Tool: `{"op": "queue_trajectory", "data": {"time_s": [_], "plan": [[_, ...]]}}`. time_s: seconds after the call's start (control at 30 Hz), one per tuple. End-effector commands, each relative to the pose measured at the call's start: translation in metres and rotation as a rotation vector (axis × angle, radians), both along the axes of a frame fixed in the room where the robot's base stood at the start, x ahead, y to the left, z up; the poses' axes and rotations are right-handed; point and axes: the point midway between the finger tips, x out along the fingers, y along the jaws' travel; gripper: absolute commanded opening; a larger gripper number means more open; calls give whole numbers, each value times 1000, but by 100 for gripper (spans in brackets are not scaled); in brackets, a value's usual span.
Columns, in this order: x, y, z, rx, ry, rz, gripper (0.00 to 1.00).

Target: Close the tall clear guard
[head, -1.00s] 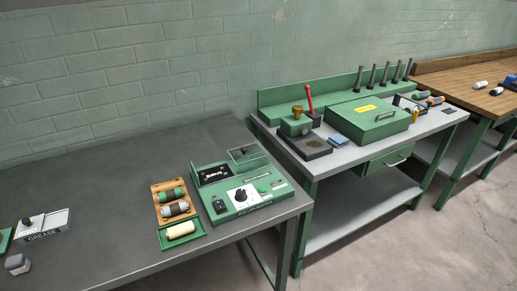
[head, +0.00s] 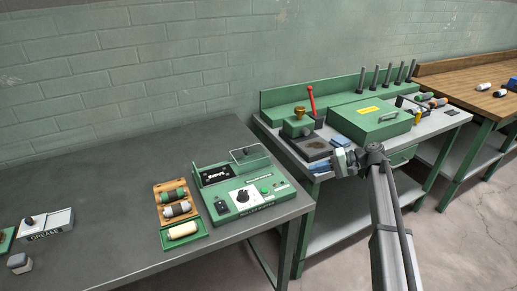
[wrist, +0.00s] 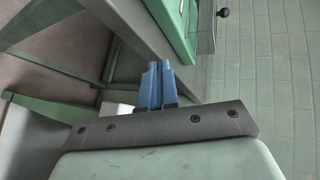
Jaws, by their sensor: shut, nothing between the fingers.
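The tall clear guard (head: 257,163) is a see-through panel with a small dark knob (head: 246,151). It stands raised at the back right of the green machine (head: 228,206) on the grey table. In the wrist view a dark knob (wrist: 223,12) shows at the top, beside what looks like the guard's clear edge. My gripper (head: 319,168) is in the air to the right of the machine, apart from the guard. Its blue fingers (wrist: 154,84) are together and empty in the wrist view.
A wooden rack with rollers (head: 159,198) and a green tray (head: 202,241) stand left of the machine. A bench (head: 448,132) with a green box (head: 368,121) and a red-handled press (head: 311,99) is behind my arm. The grey table's left half is mostly clear.

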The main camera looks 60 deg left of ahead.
Motion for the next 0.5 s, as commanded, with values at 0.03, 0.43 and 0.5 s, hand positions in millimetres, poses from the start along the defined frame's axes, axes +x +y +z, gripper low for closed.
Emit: {"op": "queue_trajectory", "data": {"time_s": [0.03,0.43,0.5], "plan": [[-10,21,25,30,7,31,0],[-59,65,105,129,44,134,0],[-64,68,103,130,45,135,0]]}}
